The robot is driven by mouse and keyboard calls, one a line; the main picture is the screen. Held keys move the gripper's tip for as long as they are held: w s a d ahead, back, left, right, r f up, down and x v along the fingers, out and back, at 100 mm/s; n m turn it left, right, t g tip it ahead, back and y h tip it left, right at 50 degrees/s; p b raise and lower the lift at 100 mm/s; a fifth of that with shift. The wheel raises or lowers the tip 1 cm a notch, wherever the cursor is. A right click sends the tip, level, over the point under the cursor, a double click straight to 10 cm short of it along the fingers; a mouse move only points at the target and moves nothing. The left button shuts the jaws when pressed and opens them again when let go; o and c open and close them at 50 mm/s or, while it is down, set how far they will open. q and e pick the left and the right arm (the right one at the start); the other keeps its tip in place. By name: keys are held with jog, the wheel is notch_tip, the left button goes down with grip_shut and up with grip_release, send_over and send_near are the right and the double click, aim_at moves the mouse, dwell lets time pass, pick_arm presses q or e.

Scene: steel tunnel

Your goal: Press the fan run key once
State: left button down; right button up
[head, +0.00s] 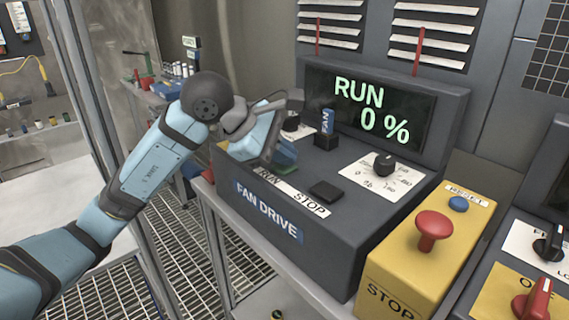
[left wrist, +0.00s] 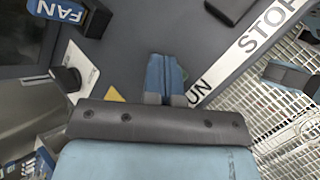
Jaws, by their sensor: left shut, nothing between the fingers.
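The FAN DRIVE console (head: 345,235) has a display (head: 370,110) reading "RUN 0 %" in green. A white strip lettered RUN and STOP (head: 292,193) runs along its front edge; it also shows in the left wrist view (left wrist: 245,52). The dark stop key (head: 326,191) sits behind the STOP lettering. My left gripper (head: 284,160) points down at the panel behind the RUN lettering. In the left wrist view its blue fingers (left wrist: 164,76) are together and empty beside that lettering. The run key is mostly or wholly hidden by the gripper; I cannot tell whether they touch.
A dark knob with a scale (head: 384,164) and an upright FAN tag (head: 326,128) stand behind the keys. A yellow box with a red STOP mushroom button (head: 432,230) and blue RESET button (head: 458,204) stands at the right. Metal grating (head: 180,250) lies below, left of the console.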

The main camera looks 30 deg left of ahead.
aim_at(284, 168)
pick_arm(q)
jog(key=shift+r+p, duration=0.45)
jog(key=shift+r, duration=0.4)
jog(key=shift+r+p, duration=1.55)
jog(key=shift+r, duration=1)
